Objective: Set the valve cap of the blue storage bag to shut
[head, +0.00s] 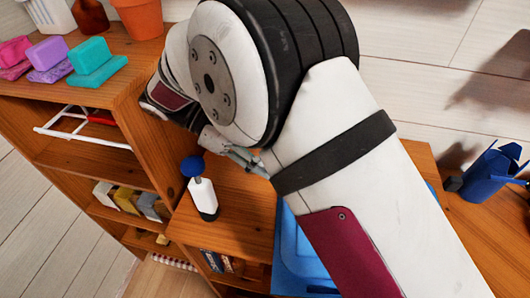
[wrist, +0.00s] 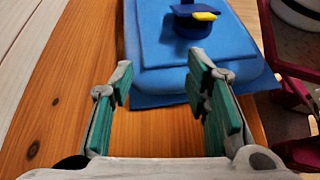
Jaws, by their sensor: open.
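The blue storage bag (wrist: 150,45) lies flat on the wooden top in the wrist view, beyond my fingers. Its round dark blue valve cap (wrist: 190,27) stands up from the bag near the top edge, with a yellow tab (wrist: 205,16) pointing right. The cap is partly cut off by the frame. My gripper (wrist: 160,85) is open and empty, its teal pads apart, short of the cap. In the head view the bag (head: 291,262) is mostly hidden behind my arm, the cap is hidden, and only part of my gripper shows.
A white bottle with a blue ball top (head: 203,193) stands left of the bag. The wooden shelf unit (head: 150,110) rises at left, with coloured blocks (head: 92,60) and an orange pot (head: 138,17) on top. A blue jug (head: 490,172) stands at right.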

